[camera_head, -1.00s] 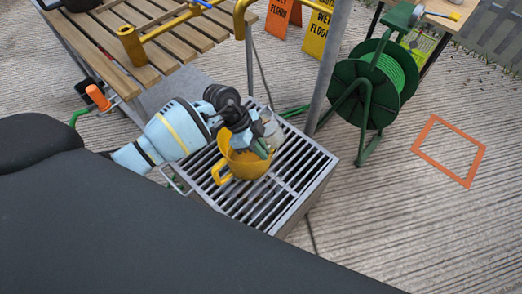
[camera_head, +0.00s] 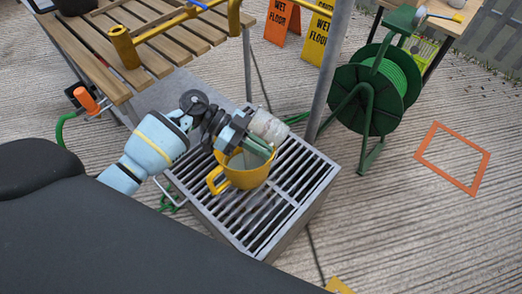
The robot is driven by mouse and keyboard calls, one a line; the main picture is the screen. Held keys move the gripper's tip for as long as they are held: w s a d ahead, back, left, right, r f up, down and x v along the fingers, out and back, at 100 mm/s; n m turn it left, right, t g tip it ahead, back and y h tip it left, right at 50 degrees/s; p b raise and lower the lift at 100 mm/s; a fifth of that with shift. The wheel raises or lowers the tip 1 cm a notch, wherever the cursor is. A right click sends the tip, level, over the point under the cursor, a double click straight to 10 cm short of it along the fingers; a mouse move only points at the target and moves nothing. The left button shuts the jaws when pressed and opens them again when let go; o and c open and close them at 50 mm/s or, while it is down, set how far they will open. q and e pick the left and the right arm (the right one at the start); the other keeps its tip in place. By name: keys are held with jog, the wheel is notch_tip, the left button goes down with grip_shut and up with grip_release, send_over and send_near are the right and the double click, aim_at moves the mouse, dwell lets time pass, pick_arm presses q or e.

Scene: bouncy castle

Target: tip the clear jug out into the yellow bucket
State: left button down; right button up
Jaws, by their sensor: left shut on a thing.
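The yellow bucket (camera_head: 243,178), with a handle on its left side, stands upright on a grey slatted grate. The clear jug (camera_head: 267,127) is tilted above the bucket's far right rim. My left gripper (camera_head: 254,142) is shut on the jug, over the bucket's opening. The gripper hides part of the jug and part of the bucket's rim. I cannot tell whether anything is flowing out of the jug. My right gripper is not in view.
The grate (camera_head: 300,185) has bare slats around the bucket. A wooden slatted table (camera_head: 165,50) stands behind left. A grey pole (camera_head: 328,70) rises behind right, beside a green hose reel (camera_head: 368,100). An orange square outline (camera_head: 422,155) lies on the ground at right.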

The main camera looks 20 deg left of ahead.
pick_arm(q)
jog(key=h, duration=0.1)
jog(key=r+h+b, duration=0.1)
jog(key=shift+a+r+h, duration=0.1)
jog(key=shift+a+h, duration=0.15)
jog(key=shift+h, duration=0.15)
jog(key=shift+a+r+h+b, duration=0.2)
jog(key=shift+r+h+b, duration=0.2)
jog(key=shift+h, duration=0.5)
jog(key=shift+a+r+h+b, duration=0.25)
jog(key=shift+r+h+b, duration=0.1)
jog(key=shift+h, duration=0.25)
jog(key=shift+a+r+h, duration=0.1)
jog(key=shift+r+h, duration=0.15)
jog(key=shift+h, duration=0.15)
